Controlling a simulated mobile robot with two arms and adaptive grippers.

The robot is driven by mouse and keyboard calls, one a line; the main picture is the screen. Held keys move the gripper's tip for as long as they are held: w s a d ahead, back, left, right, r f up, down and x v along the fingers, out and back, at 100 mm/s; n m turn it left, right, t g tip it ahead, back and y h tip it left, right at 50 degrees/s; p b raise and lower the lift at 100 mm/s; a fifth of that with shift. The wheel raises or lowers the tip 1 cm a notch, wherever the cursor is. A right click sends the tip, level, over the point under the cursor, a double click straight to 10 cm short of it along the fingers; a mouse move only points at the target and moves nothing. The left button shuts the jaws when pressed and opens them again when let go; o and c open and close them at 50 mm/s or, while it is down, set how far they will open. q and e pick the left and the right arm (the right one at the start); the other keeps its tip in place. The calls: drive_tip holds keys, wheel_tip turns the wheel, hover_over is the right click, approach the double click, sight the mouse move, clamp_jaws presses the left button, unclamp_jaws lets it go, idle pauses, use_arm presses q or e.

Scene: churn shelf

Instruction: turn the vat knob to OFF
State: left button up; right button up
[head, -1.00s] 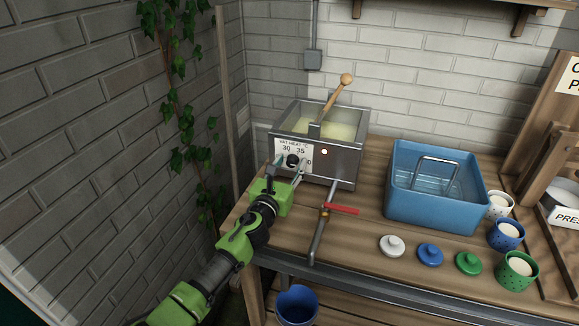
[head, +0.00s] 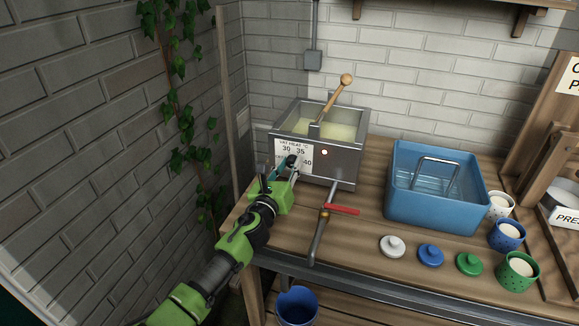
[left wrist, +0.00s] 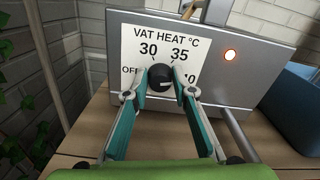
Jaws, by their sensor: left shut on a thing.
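The vat (head: 338,159) is a steel box with pale liquid, at the back left of the bench. Its front has a white VAT HEAT °C dial plate (left wrist: 184,48) marked OFF, 30, 35 and 40. The black vat knob (left wrist: 161,77) sits at the plate's lower middle; which mark it points at cannot be told. My left gripper (head: 292,161) is at the plate, and its two fingers are closed on the knob's sides, as the left wrist view (left wrist: 162,84) shows. An orange-white lamp (left wrist: 230,55) glows right of the plate. My right gripper is not in view.
A red-handled tap (head: 341,210) and pipe stand below the vat, close right of my left gripper. A blue tub (head: 428,207) is further right, with lids and cups in front. A brick wall with ivy (head: 175,90) is at left.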

use_arm(q)
drive_tip(key=shift+a+n, duration=0.1)
drive_tip(key=shift+n, duration=2)
drive_tip(key=o, duration=1.1)
drive_tip(key=v, duration=1.2)
drive_tip(key=shift+c, duration=0.3)
